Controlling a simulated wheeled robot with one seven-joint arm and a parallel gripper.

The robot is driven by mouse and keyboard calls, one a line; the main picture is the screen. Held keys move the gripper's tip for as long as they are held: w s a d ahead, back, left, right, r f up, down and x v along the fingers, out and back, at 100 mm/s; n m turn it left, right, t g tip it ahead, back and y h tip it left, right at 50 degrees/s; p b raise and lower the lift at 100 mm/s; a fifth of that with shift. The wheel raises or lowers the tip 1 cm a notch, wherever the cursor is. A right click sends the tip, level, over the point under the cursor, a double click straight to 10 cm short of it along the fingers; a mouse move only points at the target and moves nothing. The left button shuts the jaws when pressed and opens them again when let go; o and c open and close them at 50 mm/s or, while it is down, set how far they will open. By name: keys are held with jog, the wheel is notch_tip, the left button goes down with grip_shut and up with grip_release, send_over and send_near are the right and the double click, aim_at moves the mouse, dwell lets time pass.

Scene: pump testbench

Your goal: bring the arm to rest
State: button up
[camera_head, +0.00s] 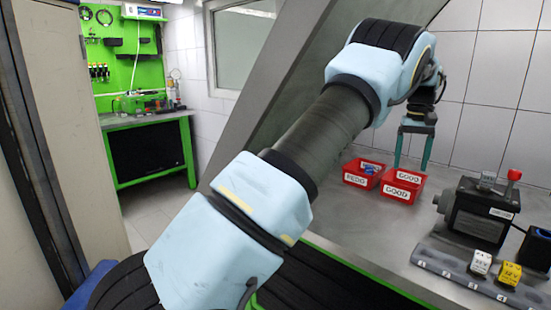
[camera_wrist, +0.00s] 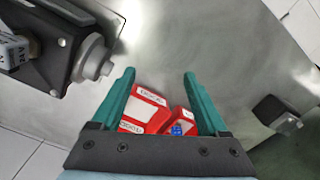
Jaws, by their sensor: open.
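My arm (camera_head: 330,130) stretches from the lower left to the upper right across the head view. My gripper (camera_head: 413,150) hangs at its end with the fingers pointing down, above the red bins. In the wrist view my gripper (camera_wrist: 160,78) has its two teal fingers spread apart with nothing between the tips. The red GOOD bin (camera_head: 403,186) and the red REDO bin (camera_head: 361,175) stand side by side on the metal bench. In the wrist view the GOOD bin (camera_wrist: 143,108) and the other bin (camera_wrist: 178,116) show below, partly hidden by the gripper. A blue item (camera_wrist: 178,129) lies in the REDO bin.
A dark pump unit (camera_head: 481,210) with a red knob stands on the bench at right. In front is a numbered rail (camera_head: 450,265) with a white block (camera_head: 481,262) and a yellow block (camera_head: 510,274). A slanted grey frame post (camera_head: 275,75) rises behind my arm. A green workbench (camera_head: 148,150) stands far left.

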jog(key=a+f+n, duration=0.2)
jog(key=a, duration=2.4)
jog(key=s+a+f, duration=0.2)
jog(key=s+a, duration=0.7)
jog(key=s, duration=0.1)
jog(key=s+a+f+t, duration=0.1)
jog(key=s+a+f, duration=0.2)
jog(key=s+a, duration=0.6)
jog(key=shift+s+a+f+t, duration=0.3)
jog(key=shift+s+a+f, duration=0.05)
jog(key=shift+s, duration=0.35)
